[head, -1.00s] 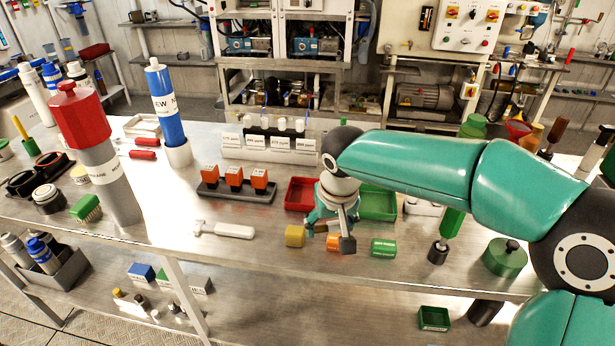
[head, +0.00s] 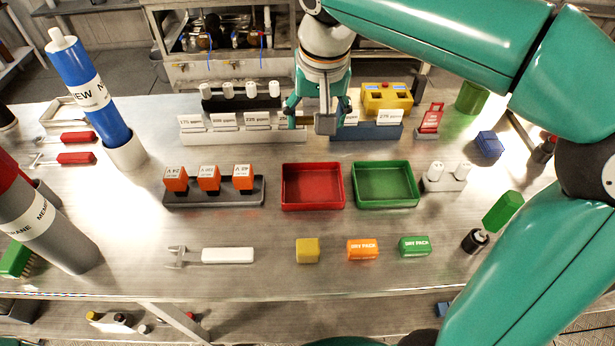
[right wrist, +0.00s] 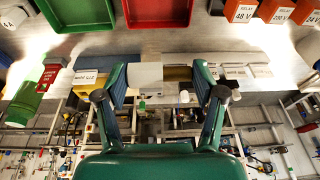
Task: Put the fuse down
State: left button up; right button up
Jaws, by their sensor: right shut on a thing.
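My right gripper (head: 312,122) is at the back of the bench, behind the red tray, over the gap between the white labelled stand (head: 215,135) and the blue labelled stand (head: 375,131). It also shows in the right wrist view (right wrist: 158,92), its fingers pointing at the bench side. It is shut on a pale block-like piece (right wrist: 145,75), taken as the fuse, which sits between the fingertips. In the head view the gripper mostly hides this piece. Whether it touches a stand cannot be told. My left gripper is not in view.
A red tray (head: 312,205) and a green tray (head: 385,203) stand in front of the gripper. Relays (head: 209,179) in a dark base are left. A yellow device (head: 388,98) is behind the blue stand. A black rack (head: 240,103) with white caps is behind the white stand. Small blocks lie in front.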

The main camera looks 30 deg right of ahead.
aim_at(312, 190)
notch_tip(312, 190, down, 18)
jog(key=shift+a+r+b, duration=0.15)
jog(key=shift+b, duration=0.95)
jog(key=o, duration=1.1)
jog(key=shift+o, duration=0.2)
jog(key=shift+r, duration=0.2)
jog(key=p+v, duration=0.1)
jog(key=v, duration=1)
jog(key=shift+r, duration=0.35)
jog(key=shift+s, duration=0.15)
